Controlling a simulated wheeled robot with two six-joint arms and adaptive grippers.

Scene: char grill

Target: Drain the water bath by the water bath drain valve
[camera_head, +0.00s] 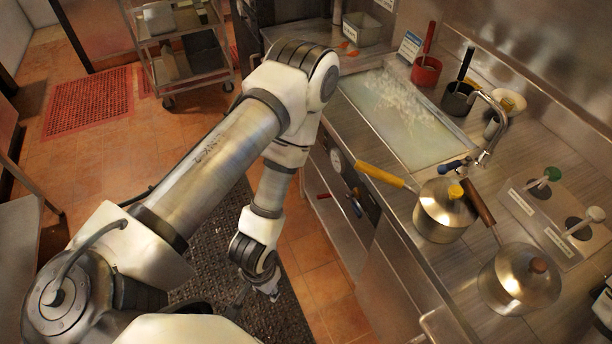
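The water bath (400,115) is a rectangular basin set in the steel counter, with cloudy pale water and bubbles at its far end. On the counter's front panel are a blue handle (353,206) and a small red handle (323,196); I cannot tell which of them is the water bath drain valve. My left arm comes in from the left, and my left gripper (262,290) hangs low above the dark floor mat, left of the counter front and apart from both handles. Its fingers are small and partly hidden, so their opening is unclear.
A round dial (336,160) sits on the front panel. Above, a pot with a yellow handle (441,211), another lidded pot (518,279) and a faucet (490,130) stand on the counter. A wheeled cart (182,50) is at the back left. Floor before the counter is open.

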